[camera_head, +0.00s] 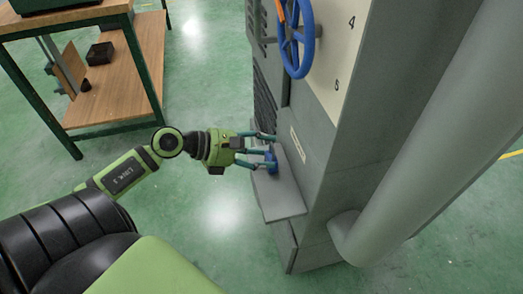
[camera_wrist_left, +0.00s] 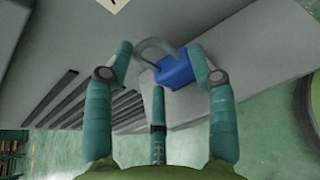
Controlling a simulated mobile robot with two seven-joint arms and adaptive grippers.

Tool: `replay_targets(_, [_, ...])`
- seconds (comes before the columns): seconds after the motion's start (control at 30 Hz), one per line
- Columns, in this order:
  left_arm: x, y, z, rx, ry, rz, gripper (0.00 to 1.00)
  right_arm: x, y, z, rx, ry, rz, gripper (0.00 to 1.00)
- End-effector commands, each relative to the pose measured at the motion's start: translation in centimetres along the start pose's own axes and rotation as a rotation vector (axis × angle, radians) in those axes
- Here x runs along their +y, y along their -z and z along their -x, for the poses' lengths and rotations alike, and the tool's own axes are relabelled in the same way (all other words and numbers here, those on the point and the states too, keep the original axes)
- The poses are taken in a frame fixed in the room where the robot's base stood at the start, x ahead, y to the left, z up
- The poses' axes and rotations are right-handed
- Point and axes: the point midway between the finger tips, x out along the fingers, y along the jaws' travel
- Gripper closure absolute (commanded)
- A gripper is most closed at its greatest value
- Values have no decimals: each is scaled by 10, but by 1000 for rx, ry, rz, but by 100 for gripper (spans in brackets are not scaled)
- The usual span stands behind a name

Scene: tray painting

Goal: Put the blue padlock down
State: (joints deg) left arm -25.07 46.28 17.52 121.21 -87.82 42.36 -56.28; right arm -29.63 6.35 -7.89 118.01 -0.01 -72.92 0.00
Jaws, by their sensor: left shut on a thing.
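The blue padlock (camera_head: 271,161) is at my left gripper (camera_head: 268,151), over or on a narrow grey shelf (camera_head: 279,202) on the cabinet's front. In the left wrist view the padlock (camera_wrist_left: 174,69) shows a blue body and a grey shackle. It lies between the fingertips of my left gripper (camera_wrist_left: 165,62), which is shut on it. I cannot tell whether the padlock touches the shelf. My right gripper is not in view.
The grey cabinet (camera_head: 345,150) carries a blue handwheel (camera_head: 296,38) above the shelf. A thick grey pipe (camera_head: 440,130) stands to the right. A wooden workbench (camera_head: 120,85) is at upper left. The green floor between is clear.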

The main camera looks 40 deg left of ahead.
Motion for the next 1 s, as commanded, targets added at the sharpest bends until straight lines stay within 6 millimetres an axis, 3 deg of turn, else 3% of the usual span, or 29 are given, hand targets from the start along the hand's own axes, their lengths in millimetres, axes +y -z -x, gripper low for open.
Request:
replay_targets(0.17, [0, 2, -1, -1, -1, -1, 72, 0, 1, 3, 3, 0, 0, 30])
replay_targets(0.2, [0, 2, -1, 0, 0, 0, 39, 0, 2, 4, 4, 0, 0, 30])
replay_targets(0.27, [0, 2, -1, 0, 0, 0, 19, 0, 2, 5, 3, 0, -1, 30])
replay_targets(0.73, [0, -2, 1, 0, 0, 0, 19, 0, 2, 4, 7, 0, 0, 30])
replay_targets(1.0, [0, 0, 47, 3, -2, 4, 19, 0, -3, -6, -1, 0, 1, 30])
